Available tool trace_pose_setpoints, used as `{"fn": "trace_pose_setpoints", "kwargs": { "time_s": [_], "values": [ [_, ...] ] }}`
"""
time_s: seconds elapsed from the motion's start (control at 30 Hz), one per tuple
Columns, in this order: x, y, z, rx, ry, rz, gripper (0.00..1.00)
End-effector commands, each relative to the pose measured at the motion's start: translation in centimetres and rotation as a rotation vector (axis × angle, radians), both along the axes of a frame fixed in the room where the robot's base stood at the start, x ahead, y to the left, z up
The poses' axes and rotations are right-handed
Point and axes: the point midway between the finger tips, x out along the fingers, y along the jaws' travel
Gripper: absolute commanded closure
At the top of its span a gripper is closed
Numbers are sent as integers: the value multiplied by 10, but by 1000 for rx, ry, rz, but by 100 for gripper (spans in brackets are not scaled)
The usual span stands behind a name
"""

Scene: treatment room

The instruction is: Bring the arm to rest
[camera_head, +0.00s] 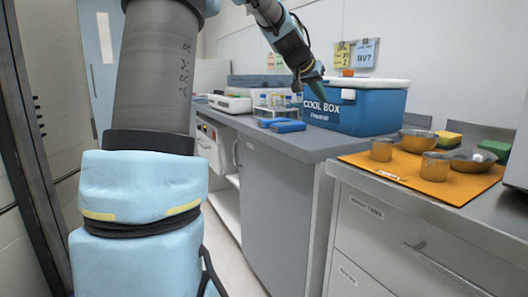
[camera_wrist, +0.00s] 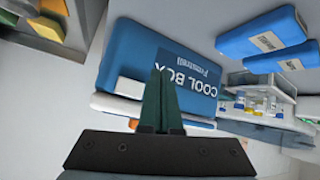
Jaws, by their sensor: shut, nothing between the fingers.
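My gripper (camera_head: 313,82) is in the upper middle of the head view, at the end of my raised arm. It appears in front of the left end of the blue cool box (camera_head: 355,108); I cannot tell the gap between them. In the wrist view the green fingers of my gripper (camera_wrist: 160,75) are pressed together, with nothing between them. The cool box (camera_wrist: 135,60) is behind them there, its white lid partly hidden by the fingers.
Blue packs (camera_head: 288,127) and a rack of bottles (camera_head: 277,103) stand on the grey counter left of the cool box. Some grey counter before the box is clear.

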Motion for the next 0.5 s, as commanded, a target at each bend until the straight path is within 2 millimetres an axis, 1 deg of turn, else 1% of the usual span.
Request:
{"fn": "trace_pose_setpoints", "kwargs": {
  "time_s": [0.03,0.07,0.1,0.17,0.2,0.27,0.3,0.37,0.4,0.47,0.5],
  "values": [
    [-13,17,3,44,50,32,100],
    [-21,27,-5,68,81,54,100],
    [-32,43,-14,98,120,83,100],
    [-51,66,-26,142,178,129,100],
    [-65,81,-33,171,215,158,100],
    [-88,106,-43,211,273,204,100],
    [-104,122,-48,238,309,233,100],
    [-131,145,-54,273,364,278,100],
    [-149,160,-57,295,400,305,100],
    [-178,181,-61,326,451,345,100],
    [-196,192,-62,342,483,368,100]
  ]
}}
